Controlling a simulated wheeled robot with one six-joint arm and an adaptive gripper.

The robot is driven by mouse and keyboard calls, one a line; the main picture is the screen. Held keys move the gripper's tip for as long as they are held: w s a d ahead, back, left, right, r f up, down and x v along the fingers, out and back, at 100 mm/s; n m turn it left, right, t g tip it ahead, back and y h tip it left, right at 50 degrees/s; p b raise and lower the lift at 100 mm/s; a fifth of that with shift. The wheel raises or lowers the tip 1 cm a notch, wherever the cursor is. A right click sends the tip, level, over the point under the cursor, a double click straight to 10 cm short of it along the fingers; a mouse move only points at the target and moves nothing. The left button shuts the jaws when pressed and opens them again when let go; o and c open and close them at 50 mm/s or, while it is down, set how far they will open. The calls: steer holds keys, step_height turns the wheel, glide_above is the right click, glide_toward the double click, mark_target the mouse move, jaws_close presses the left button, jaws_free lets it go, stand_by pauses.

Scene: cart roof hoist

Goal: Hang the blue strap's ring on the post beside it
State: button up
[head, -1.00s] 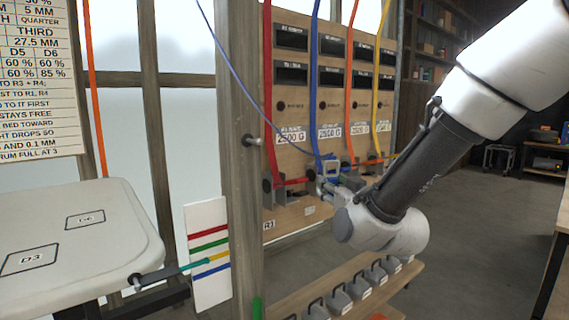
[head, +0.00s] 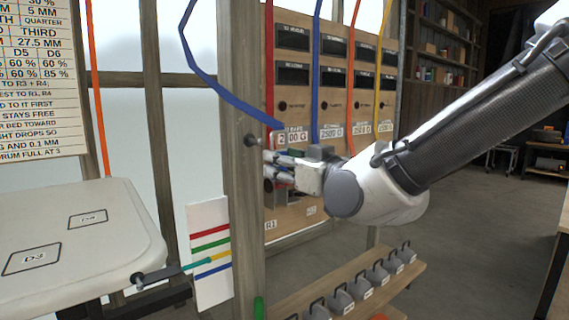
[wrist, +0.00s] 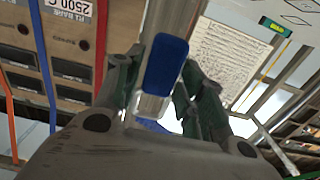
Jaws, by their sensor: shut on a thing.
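The blue strap (head: 215,88) hangs from the top left, bends, and runs down right to my gripper (head: 270,168). My gripper is shut on the strap's end, just right of the wooden upright. In the wrist view the blue end (wrist: 166,62) sits between my fingers (wrist: 150,92), with a pale metal piece (wrist: 150,106) below it that may be the ring. The ring's opening does not show. The post (head: 250,140) is a short dark peg on the upright (head: 243,200), slightly left of and above my fingertips. The ring appears apart from it.
Behind my gripper stands a wooden panel (head: 303,58) with red, blue, orange and yellow straps. Below is a shelf (head: 290,300) with several grey weights. A pale padded table (head: 60,225) and a colour-striped card (head: 210,240) are at left.

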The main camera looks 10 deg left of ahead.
glide_toward(250, 160)
steer(key=x, duration=0.2)
steer(key=r+x, duration=0.1)
steer(key=x, duration=0.2)
steer(key=shift+a, duration=0.1)
steer(key=shift+w+a+f, duration=0.4)
steer(key=shift+a+f, duration=0.05)
steer(key=shift+f, duration=0.05)
stand_by(0.5)
steer(key=o, duration=1.1)
steer(key=shift+s+d, duration=0.1)
